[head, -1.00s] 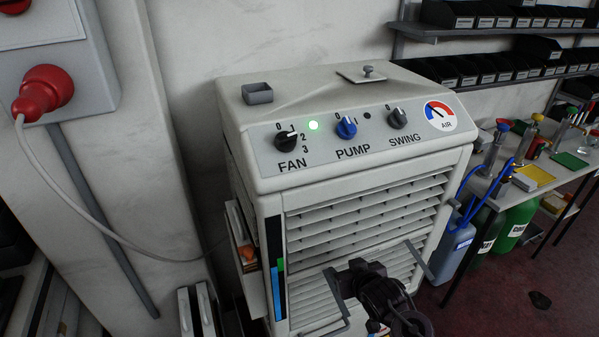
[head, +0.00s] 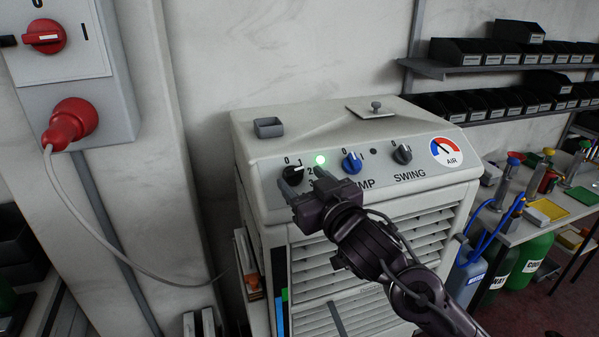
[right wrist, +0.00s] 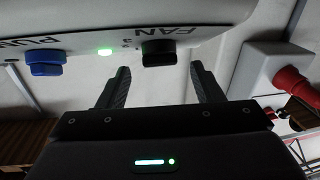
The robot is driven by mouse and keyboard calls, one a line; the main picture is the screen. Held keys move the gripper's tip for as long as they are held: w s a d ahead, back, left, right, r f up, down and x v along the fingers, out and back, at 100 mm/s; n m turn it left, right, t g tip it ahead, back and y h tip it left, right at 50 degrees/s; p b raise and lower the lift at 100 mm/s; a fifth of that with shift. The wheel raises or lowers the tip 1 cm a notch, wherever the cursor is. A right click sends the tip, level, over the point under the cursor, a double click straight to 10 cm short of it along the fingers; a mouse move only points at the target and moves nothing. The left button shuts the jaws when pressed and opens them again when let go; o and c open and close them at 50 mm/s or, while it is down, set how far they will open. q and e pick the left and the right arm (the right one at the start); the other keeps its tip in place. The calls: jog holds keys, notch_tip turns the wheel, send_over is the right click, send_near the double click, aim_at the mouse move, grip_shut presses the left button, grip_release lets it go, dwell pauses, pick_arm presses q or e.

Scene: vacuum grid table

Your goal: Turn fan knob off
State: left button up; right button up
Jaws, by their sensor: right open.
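The black fan knob (head: 293,174) is on the sloping top panel of the white air cooler (head: 254,213), at the left of the row. Its pointer seems turned toward the 1, and the green light (head: 320,160) beside it is lit. My right gripper (head: 303,180) is open at the fan knob and partly covers the FAN label. In the right wrist view, the fan knob (right wrist: 159,52) lies between the lines of the two spread fingers (right wrist: 160,74). I cannot tell whether they touch it. My left gripper is out of view.
A wall switch box with a red plug (head: 75,120) and cable is at the left. A bench with bottles stands at the right.

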aim_at(293, 174)
jog(key=shift+x, duration=1.2)
